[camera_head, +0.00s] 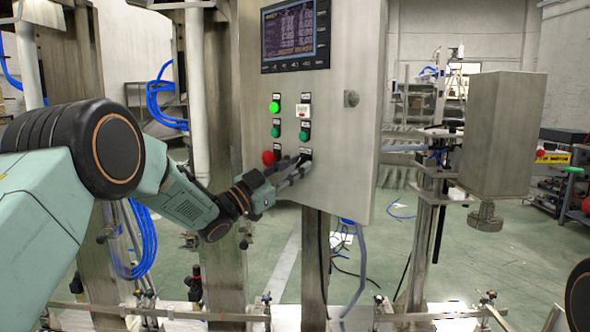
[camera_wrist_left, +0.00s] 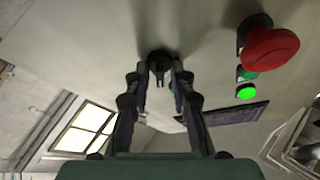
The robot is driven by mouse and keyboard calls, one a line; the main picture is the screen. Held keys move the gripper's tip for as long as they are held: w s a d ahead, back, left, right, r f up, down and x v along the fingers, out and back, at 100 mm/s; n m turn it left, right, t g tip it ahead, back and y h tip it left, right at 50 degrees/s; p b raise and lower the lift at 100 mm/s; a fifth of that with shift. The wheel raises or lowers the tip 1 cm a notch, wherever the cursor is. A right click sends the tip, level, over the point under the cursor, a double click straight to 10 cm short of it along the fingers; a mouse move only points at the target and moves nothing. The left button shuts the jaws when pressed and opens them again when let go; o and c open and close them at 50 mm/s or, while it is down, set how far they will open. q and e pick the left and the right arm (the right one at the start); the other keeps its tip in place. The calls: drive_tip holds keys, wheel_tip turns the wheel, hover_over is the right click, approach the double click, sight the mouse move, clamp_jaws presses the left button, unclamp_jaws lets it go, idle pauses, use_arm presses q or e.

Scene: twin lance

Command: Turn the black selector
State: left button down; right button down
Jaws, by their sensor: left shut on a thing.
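The black selector (camera_head: 307,156) sits at the lower right of the button group on the grey control cabinet's front. In the left wrist view the selector (camera_wrist_left: 159,62) is a dark round knob at the top middle, between the fingertips. My left gripper (camera_head: 301,164) reaches in from the left. Its fingers are shut on the selector, one on each side in the wrist view. The fingers hide part of the knob in the head view, so its exact angle is hard to tell. My right gripper is not in view.
A red mushroom button (camera_head: 268,158) is just left of the selector and looms close in the wrist view (camera_wrist_left: 270,48). Green buttons (camera_head: 274,107) and a display (camera_head: 295,36) are above. A keyed lock (camera_head: 351,98) is on the right. Blue hoses hang at left.

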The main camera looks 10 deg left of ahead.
use_arm(q)
drive_tip(key=shift+m+g+h, duration=0.25)
drive_tip(key=shift+m+g, duration=0.25)
drive_tip(key=shift+m, duration=0.8)
drive_tip(key=shift+m+g+h, duration=0.25)
drive_tip(key=shift+m+g, duration=0.25)
drive_tip(key=shift+m, duration=0.8)
drive_tip(key=c, duration=1.5)
unclamp_jaws()
drive_tip(key=shift+o, duration=0.2)
drive_tip(key=shift+a, duration=0.1)
drive_tip(key=v, duration=1.2)
drive_tip(key=shift+r, duration=0.1)
